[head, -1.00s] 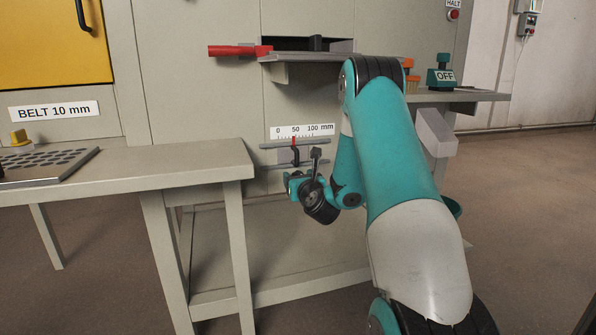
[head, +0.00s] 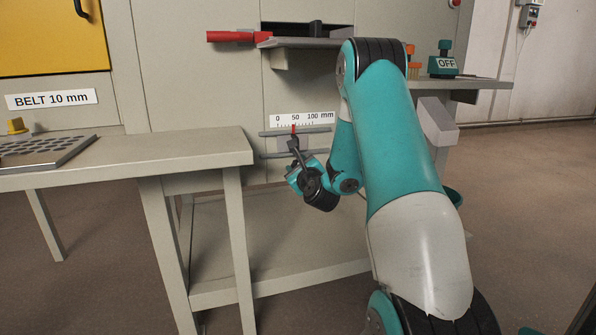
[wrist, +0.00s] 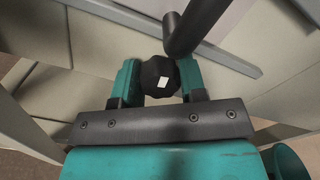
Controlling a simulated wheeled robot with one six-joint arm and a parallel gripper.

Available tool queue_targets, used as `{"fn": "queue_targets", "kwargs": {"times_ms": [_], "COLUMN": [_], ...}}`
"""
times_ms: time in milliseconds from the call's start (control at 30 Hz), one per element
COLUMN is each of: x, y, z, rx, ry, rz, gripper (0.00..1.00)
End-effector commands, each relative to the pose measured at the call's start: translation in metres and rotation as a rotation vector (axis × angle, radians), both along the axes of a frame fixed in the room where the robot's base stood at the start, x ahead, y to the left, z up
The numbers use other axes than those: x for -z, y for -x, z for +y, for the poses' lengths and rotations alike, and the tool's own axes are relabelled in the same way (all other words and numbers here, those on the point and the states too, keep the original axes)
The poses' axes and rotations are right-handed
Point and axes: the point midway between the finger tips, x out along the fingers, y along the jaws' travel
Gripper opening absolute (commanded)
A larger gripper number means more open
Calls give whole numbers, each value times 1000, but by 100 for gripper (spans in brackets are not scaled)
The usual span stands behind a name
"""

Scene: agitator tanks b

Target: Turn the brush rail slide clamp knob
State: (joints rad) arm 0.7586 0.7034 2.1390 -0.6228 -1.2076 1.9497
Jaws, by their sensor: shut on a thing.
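The clamp knob (wrist: 158,77) is black and many-sided with a white mark on its face. In the wrist view it sits between the two teal fingers of my gripper (wrist: 158,82), which is shut on it. In the head view my gripper (head: 296,178) is at the brush rail (head: 310,131), low on the grey cabinet front; the knob is hidden there. A dark bent bar (wrist: 190,28) stands just beyond the knob in the wrist view. The red pointer (head: 293,129) is near 50 on the mm scale (head: 302,119).
A grey table (head: 200,154) stands left of my gripper. A shelf with a red handle (head: 230,37) is above. A side shelf at right carries a teal switch block marked OFF (head: 445,64). A low shelf (head: 270,260) lies below my gripper.

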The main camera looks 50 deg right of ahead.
Motion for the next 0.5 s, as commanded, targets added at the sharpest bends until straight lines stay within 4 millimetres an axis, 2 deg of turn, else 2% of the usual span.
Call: {"fn": "queue_targets", "kwargs": {"times_ms": [100, 367, 500], "x": [0, 0, 2], "y": [0, 0, 0], "z": [0, 0, 1], "rx": [0, 1, 0], "ry": [81, 90, 230], "rz": [48, 54, 136], "gripper": [0, 0, 0]}}
